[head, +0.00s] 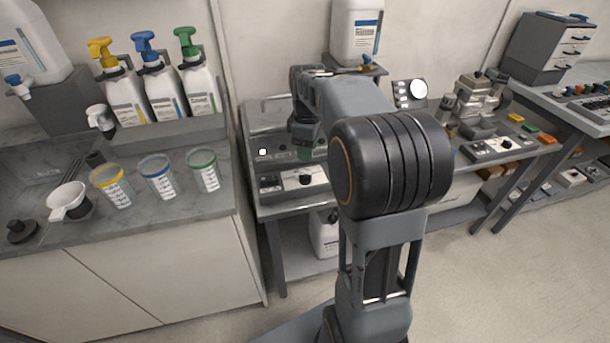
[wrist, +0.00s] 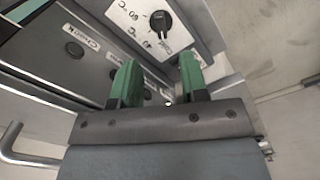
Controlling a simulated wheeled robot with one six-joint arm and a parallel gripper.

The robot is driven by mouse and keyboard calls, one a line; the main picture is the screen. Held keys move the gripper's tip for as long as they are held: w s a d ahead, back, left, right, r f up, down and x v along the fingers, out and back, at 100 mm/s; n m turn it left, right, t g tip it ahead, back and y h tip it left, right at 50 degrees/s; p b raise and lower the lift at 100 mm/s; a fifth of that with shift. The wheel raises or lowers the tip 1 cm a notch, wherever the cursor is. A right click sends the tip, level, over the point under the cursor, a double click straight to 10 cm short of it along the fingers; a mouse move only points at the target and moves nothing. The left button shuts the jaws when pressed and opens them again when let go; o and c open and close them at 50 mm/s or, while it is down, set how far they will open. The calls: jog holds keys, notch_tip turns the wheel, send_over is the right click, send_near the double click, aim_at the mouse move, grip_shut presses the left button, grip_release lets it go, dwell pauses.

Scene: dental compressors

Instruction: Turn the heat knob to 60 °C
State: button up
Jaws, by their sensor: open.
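The black heat knob (wrist: 157,20) sits on a white panel (wrist: 188,38) at the top of the wrist view, with "60 °C" and "40 °C" style markings beside it. Its pointer setting is too small to tell. In the head view a dark knob (head: 306,179) shows on the light front panel of the unit on the middle bench. My gripper (wrist: 158,85) has two green fingers that stand apart with nothing between them. The knob lies beyond the fingertips, apart from them.
A grey panel with dark round buttons (wrist: 75,49) lies left of the knob panel in the wrist view. A metal handle (wrist: 12,145) is at lower left. In the head view, bottles and measuring cups (head: 158,176) stand on the left counter, and another device (head: 490,148) stands right of my arm.

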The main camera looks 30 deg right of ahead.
aim_at(307, 175)
notch_tip(307, 175, down, 9)
jog(key=shift+f+b, duration=0.1)
jog(key=shift+b, duration=0.5)
jog(key=shift+a, duration=0.1)
grip_shut()
